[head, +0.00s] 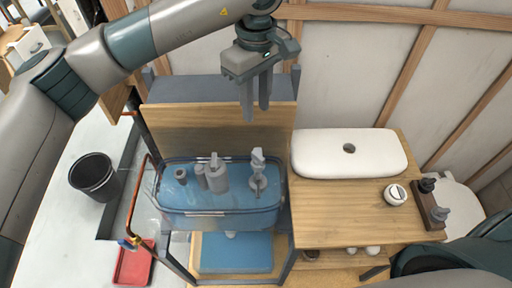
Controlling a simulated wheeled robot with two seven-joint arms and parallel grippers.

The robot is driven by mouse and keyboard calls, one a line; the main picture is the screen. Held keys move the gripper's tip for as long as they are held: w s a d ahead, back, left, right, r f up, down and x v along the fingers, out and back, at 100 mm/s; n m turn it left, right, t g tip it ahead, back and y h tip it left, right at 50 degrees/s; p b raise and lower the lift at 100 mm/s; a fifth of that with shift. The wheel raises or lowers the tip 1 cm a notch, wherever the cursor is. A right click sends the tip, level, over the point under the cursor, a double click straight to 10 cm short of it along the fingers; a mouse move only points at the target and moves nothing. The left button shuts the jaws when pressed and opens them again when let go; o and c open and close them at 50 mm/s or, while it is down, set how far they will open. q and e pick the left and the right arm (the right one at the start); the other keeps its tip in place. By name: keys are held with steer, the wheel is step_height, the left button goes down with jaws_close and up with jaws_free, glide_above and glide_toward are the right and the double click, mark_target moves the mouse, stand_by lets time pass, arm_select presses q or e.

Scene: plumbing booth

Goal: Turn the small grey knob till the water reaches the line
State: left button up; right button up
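A clear open-topped tank (222,221) with blue water (190,197) stands in a frame at the centre. Grey fittings rise inside it: a short one (180,174) at the left, a tall cylinder (216,174) in the middle and a pale upright fitting (258,170) at the right. I cannot tell which part is the small grey knob, and the line cannot be made out. My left gripper (256,112) points down above the tank's back edge, in front of the wooden board. A narrow gap shows between its empty fingers. My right gripper is out of view.
A white lid (330,163) lies on the wooden bench (335,215) to the right. A white round item (395,194) and a block with dark fittings (428,206) are beside it. A copper pipe (136,195) runs left of the tank. A black bucket (93,176) and red tray (133,264) are on the floor.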

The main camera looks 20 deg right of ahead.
mark_target(256, 154)
arm_select(q)
step_height(256, 154, down, 15)
steer(key=p, duration=0.6)
steer(key=shift+s+f, duration=0.1)
steer(key=shift+f, duration=0.55)
jaws_close()
